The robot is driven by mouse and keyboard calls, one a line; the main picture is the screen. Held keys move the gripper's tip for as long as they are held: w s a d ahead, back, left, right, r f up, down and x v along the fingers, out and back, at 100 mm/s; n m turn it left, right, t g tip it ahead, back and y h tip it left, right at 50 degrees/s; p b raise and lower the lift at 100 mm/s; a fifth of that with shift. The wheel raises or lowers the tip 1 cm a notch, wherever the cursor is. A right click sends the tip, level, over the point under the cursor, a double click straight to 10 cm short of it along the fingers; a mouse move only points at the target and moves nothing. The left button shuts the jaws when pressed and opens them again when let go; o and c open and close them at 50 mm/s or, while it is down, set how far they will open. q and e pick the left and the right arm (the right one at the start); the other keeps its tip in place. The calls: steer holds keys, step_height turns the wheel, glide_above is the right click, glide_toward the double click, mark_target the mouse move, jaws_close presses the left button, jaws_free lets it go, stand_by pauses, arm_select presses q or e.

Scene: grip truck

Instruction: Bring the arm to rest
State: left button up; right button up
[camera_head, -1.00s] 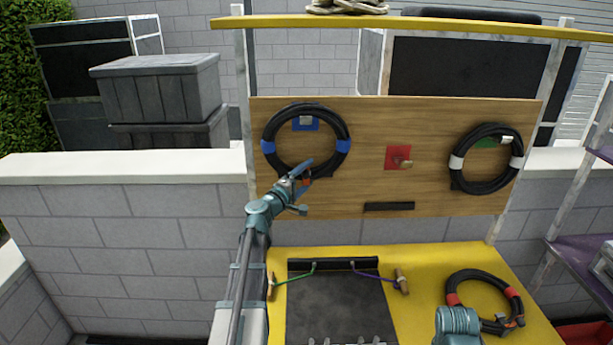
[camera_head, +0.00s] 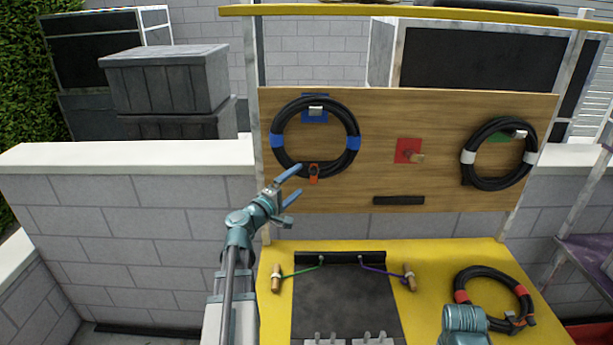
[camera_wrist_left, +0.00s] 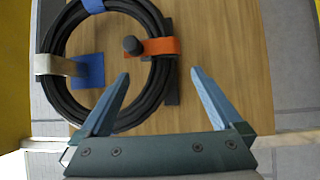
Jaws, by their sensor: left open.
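My left gripper (camera_head: 297,180) is open and empty. It is just below and in front of a black cable coil with blue bands (camera_head: 353,142), which hangs on the left of a wooden board (camera_head: 380,125). In the left wrist view the open fingers (camera_wrist_left: 158,77) point at the board, with the coil (camera_wrist_left: 53,100) at upper left. The orange strap (camera_wrist_left: 162,46) at the coil's edge lies beyond the fingertips, apart from them. A teal part of my right arm shows at the bottom right; its fingers are not visible.
A white-banded coil (camera_head: 467,157) hangs at the right, with a red hook plate (camera_head: 408,150) between the coils. A red-banded coil (camera_head: 461,297) lies on the yellow surface (camera_head: 440,262). A low white-topped wall (camera_head: 120,155) stands at left. The space left of the board is free.

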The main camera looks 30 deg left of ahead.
arm_select(q)
steer(key=shift+s+a+f, duration=0.1)
steer(key=shift+s, duration=0.85)
steer(key=shift+s+a+f, duration=0.1)
steer(key=shift+s, duration=0.8)
steer(key=d+f+m+g+h, duration=0.2)
steer(key=d+f+m+g, duration=0.15)
steer(key=d, duration=0.55)
steer(key=d+f+m+g+h, duration=0.3)
steer(key=d+f+m, duration=0.1)
steer(key=d, duration=0.6)
steer(key=d+f+m+g+h, duration=0.2)
steer(key=d+f+m+g, duration=0.15)
steer(key=d, duration=0.55)
steer(key=s+d+f+m+g+y, duration=0.2)
steer(key=s+d+f+m+g, duration=0.35)
steer(key=s+d+f, duration=0.45)
steer(key=s+d+f+m+g+y, duration=0.2)
steer(key=s+m+g+y, duration=0.1)
steer(key=s+y, duration=0.4)
steer(key=shift+s+d+m+g+y, duration=0.15)
steer(key=shift+s+m+g+y, duration=0.25)
steer(key=shift+s, duration=0.2)
steer(key=shift+f, duration=0.1)
